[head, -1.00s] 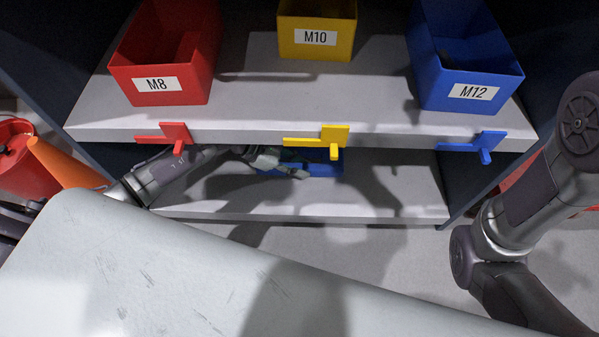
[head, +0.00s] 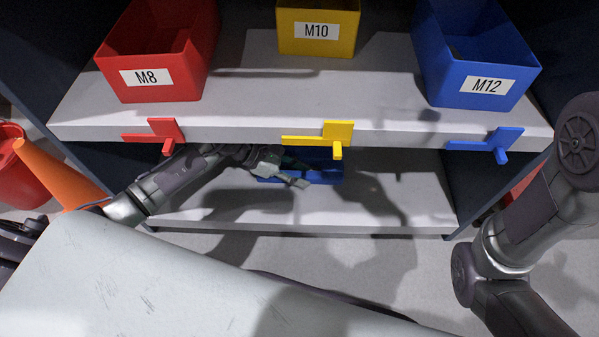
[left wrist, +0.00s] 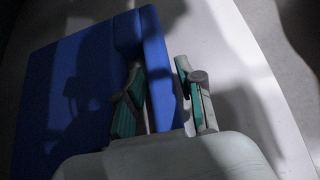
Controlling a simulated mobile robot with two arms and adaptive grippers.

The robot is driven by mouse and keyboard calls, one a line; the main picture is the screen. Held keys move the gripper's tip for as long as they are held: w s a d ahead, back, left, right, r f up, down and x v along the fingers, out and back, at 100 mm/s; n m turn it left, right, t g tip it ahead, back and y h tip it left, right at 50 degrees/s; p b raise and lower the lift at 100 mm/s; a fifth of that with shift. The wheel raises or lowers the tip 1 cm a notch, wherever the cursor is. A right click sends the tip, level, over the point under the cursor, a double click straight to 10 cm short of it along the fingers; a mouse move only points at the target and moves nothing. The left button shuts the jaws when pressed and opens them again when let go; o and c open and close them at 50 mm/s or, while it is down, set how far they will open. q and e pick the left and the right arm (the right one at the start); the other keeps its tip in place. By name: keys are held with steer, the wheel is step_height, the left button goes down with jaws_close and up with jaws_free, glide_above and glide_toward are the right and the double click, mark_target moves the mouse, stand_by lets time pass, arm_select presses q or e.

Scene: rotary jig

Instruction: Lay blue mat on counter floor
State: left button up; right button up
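The blue mat (head: 325,176) lies low inside the cabinet, on or just above the lower shelf (head: 400,205), partly hidden by my left gripper and the upper shelf. In the left wrist view it is a broad blue sheet (left wrist: 50,90) with a thick raised edge. My left gripper (head: 300,177) is over the mat's near side. In the left wrist view the raised edge runs between the two separated fingers of the left gripper (left wrist: 160,82); whether both touch it is unclear. My right gripper is out of view; only arm links show.
Red M8 bin (head: 160,85), yellow M10 bin (head: 318,40) and blue M12 bin (head: 480,95) stand on the upper shelf (head: 260,130), with coloured tabs along its front edge. An orange cone (head: 55,175) and red bucket (head: 20,175) are at left. The lower shelf's right part is bare.

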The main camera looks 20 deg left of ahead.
arm_select(q)
steer(key=shift+o, duration=0.5)
steer(key=shift+r, duration=0.1)
steer(key=shift+a+r+p, duration=0.15)
steer(key=shift+r+p, duration=0.1)
steer(key=shift+p, duration=0.1)
steer(key=p+v, duration=0.3)
steer(key=v, duration=0.2)
steer(key=shift+s+a+r, duration=0.1)
steer(key=shift+a+r, duration=0.1)
steer(key=shift+r, duration=0.05)
steer(key=shift+s+a+r+p, duration=0.2)
steer(key=shift+a+r+p, duration=0.15)
steer(key=shift+a+p, duration=0.25)
steer(key=shift+f, duration=0.1)
